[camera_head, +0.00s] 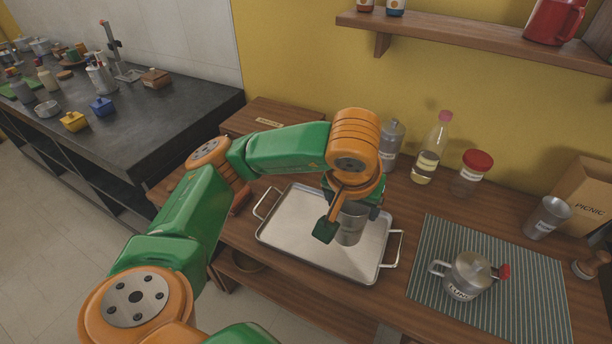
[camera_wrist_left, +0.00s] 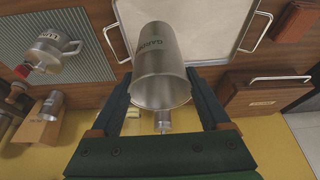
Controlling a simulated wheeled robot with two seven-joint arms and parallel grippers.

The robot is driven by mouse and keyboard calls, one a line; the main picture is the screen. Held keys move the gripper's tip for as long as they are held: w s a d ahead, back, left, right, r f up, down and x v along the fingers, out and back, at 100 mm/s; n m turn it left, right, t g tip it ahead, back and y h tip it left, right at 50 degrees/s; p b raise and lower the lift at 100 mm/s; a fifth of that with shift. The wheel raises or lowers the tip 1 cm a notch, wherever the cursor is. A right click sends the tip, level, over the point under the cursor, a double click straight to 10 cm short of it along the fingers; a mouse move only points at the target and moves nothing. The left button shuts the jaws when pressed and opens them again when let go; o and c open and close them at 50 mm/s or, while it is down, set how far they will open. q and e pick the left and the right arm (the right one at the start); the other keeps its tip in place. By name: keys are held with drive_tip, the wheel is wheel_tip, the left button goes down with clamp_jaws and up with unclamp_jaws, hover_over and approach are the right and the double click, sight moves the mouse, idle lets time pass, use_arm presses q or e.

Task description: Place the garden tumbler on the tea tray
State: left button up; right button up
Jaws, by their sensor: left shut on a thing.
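The garden tumbler (camera_head: 350,226) is a steel cup, held over the right half of the tea tray (camera_head: 300,215), a pale metal tray with two wire handles. In the left wrist view the tumbler (camera_wrist_left: 162,62) shows a "GARDEN" label and its mouth faces the camera; the tray (camera_wrist_left: 205,15) lies behind it. My left gripper (camera_head: 346,213) is shut on the tumbler, one dark green finger on each side. I cannot tell whether the tumbler's base touches the tray. My right gripper is not in view.
A lidded "LUNCH" pot (camera_head: 466,276) stands on a striped mat (camera_head: 530,285) to the right. Behind are a steel canister (camera_head: 391,143), a bottle (camera_head: 430,150) and a red-lidded jar (camera_head: 472,175). Another steel tumbler (camera_head: 547,217) stands by the picnic box (camera_head: 585,190).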

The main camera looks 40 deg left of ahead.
use_arm(q)
drive_tip(key=w+a+f, duration=0.1)
drive_tip(key=a+f, duration=0.1)
drive_tip(key=f, duration=0.1)
drive_tip(key=w+a+f, duration=0.2)
drive_tip(key=a+f, duration=0.1)
drive_tip(key=f, duration=0.1)
drive_tip(key=w+a+f, duration=0.1)
drive_tip(key=a+f, duration=0.2)
drive_tip(key=f, duration=0.1)
drive_tip(key=shift+w, duration=0.35)
drive_tip(key=shift+a+f+b, duration=0.1)
drive_tip(key=shift+f+b, duration=0.05)
drive_tip(key=shift+b, duration=0.15)
drive_tip(key=o, duration=1.2)
drive_tip(key=shift+o, duration=0.2)
drive_tip(key=shift+r+p, duration=0.3)
drive_tip(key=v, duration=1.1)
drive_tip(key=shift+s+r+p, duration=0.25)
drive_tip(key=shift+r+p, duration=0.05)
drive_tip(key=shift+r, duration=0.05)
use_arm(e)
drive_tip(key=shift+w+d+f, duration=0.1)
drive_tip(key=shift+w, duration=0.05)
